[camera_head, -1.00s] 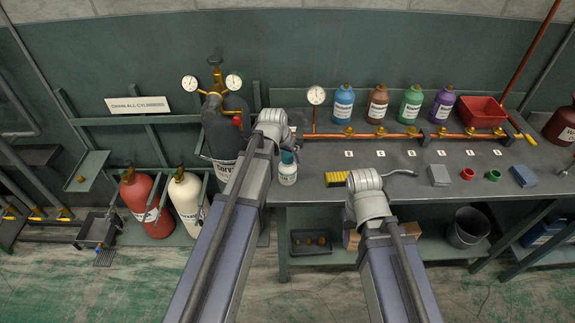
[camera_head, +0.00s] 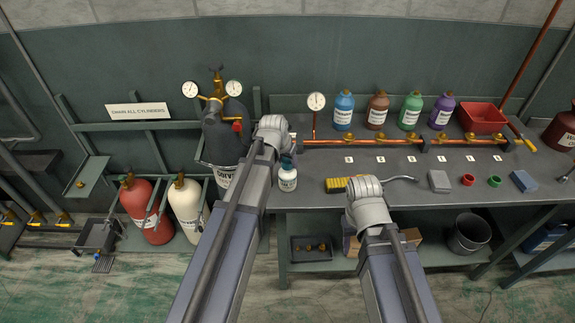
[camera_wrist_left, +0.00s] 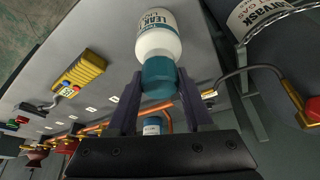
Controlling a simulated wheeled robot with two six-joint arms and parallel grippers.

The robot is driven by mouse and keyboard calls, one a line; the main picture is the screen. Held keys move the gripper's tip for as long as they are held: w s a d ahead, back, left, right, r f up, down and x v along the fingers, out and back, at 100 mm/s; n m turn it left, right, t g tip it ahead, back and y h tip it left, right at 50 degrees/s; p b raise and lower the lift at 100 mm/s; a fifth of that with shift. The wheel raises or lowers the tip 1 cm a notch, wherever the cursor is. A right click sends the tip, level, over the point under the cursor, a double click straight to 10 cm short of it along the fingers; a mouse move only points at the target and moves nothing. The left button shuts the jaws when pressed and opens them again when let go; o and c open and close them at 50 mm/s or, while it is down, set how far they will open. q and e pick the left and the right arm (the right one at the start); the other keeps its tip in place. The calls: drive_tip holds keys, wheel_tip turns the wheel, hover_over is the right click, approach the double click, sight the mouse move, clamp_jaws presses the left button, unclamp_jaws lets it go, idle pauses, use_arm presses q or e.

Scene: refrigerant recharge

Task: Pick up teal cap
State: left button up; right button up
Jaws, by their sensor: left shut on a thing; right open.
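The teal cap (camera_wrist_left: 158,78) sits between the two dark fingers of my left gripper (camera_wrist_left: 160,72), which is shut on it in the left wrist view. The white leak-detector bottle (camera_wrist_left: 158,34) is at the cap's end; I cannot tell whether the cap is still seated on its neck. In the head view the bottle (camera_head: 287,180) stands at the bench's left front edge, tilted slightly, with the teal cap (camera_head: 287,161) above it. The left fingers are mostly hidden behind my arm there. My right gripper's fingers do not show; only my right arm does.
A yellow device (camera_head: 337,185) lies on the bench (camera_head: 400,168) right of the bottle. A grey block (camera_head: 439,181), red and green rings and a blue block stand further right. The dark cylinder (camera_head: 224,135) is close on the left. Blue, brown, green and purple bottles line the back.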

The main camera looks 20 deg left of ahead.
use_arm(q)
drive_tip(key=shift+r, duration=0.2)
wheel_tip(320, 180, up, 18)
drive_tip(key=p, duration=1.8)
drive_tip(key=shift+f, duration=0.25)
